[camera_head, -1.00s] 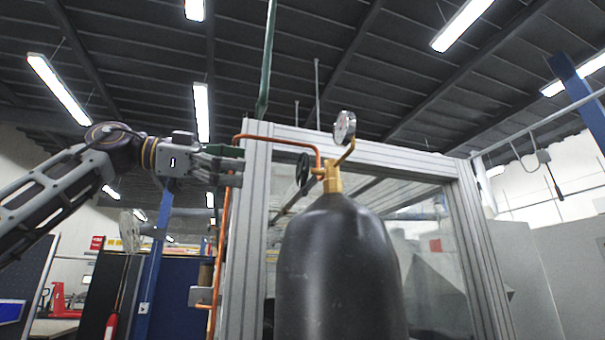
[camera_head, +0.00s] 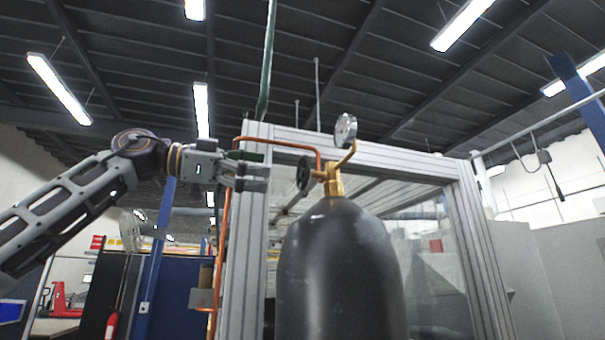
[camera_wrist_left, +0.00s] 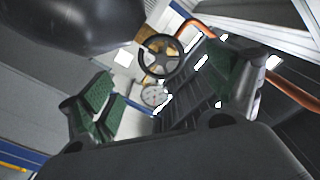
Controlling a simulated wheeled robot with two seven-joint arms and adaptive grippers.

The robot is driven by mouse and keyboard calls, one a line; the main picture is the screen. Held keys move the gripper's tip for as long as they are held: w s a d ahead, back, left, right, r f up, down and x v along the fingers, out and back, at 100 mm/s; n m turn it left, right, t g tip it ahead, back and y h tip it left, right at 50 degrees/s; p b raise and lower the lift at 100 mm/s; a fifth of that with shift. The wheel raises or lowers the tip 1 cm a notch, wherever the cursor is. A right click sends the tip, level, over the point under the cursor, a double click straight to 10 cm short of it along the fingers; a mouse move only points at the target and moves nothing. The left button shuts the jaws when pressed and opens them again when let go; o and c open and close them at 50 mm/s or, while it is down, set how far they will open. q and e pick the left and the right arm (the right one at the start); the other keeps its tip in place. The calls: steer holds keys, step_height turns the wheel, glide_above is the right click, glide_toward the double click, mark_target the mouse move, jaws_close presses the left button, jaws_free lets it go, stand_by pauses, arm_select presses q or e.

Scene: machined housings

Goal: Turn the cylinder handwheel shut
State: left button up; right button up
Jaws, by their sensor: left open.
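The black handwheel (camera_head: 303,172) sits on the left side of the brass valve (camera_head: 334,181), on top of the dark gas cylinder (camera_head: 340,270). My left gripper (camera_head: 256,170) is open and empty, to the left of the handwheel and apart from it, its fingers pointing right. In the left wrist view the spoked handwheel (camera_wrist_left: 161,59) shows face-on beyond the green-padded fingers (camera_wrist_left: 165,100), above the gap between them. The dark cylinder (camera_wrist_left: 75,25) fills the upper left there. My right gripper is in no view.
A round gauge (camera_head: 345,129) stands on a brass stem beside the valve. A copper pipe (camera_head: 285,143) runs from the valve over to the left. The grey frame post (camera_head: 250,230) stands behind my left gripper.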

mark_target(300, 176)
arm_select(q)
steer(key=p+x, duration=0.2)
steer(key=x, duration=0.7)
steer(key=shift+d, duration=0.2)
steer(key=c, duration=1)
steer(key=shift+c, duration=0.2)
